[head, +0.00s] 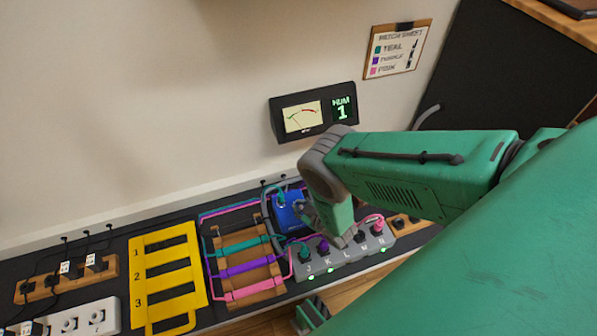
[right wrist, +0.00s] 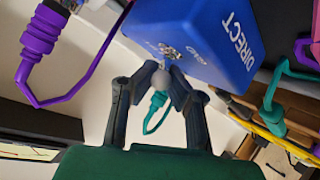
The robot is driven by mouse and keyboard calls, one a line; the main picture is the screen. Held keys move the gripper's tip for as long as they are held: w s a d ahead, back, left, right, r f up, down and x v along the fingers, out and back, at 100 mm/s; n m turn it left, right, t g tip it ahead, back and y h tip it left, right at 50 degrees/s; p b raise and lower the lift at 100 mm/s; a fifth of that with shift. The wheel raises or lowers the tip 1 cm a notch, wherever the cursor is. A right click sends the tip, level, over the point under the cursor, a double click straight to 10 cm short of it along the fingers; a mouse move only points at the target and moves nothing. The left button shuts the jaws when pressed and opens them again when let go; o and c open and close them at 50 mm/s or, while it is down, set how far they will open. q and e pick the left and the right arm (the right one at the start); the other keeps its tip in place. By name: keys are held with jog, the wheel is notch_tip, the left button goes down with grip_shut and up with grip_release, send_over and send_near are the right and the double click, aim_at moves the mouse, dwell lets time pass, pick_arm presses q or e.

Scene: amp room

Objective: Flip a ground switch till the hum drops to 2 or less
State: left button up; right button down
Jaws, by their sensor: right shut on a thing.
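A blue box (head: 290,212) stands behind the patch cables. In the right wrist view the blue box (right wrist: 205,40) shows the word DIRECT. My right gripper (right wrist: 161,76) is at the box, with its fingertips closed around a small grey round-tipped switch (right wrist: 160,79). The switch's position is hidden by the fingers. In the head view my right gripper (head: 302,212) reaches down beside the box, its tips partly hidden. The black meter (head: 310,112) on the wall reads HUM 1 in green.
Teal, purple and pink cables cross a wooden rack (head: 243,262). A grey strip (head: 336,262) with several plugs and lit green lamps lies under my arm. A yellow numbered frame (head: 167,275) and a white power strip (head: 85,322) lie left. A patch sheet (head: 396,50) hangs on the wall.

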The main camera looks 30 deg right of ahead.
jog(key=shift+s+d+f+t+b, duration=0.3)
jog(key=shift+s+d+f+t, duration=0.1)
jog(key=shift+s, duration=0.2)
jog(key=c, duration=1.5)
grip_release()
jog(key=shift+w+a+r, duration=0.1)
jog(key=shift+a, duration=0.1)
jog(key=shift+w, duration=0.1)
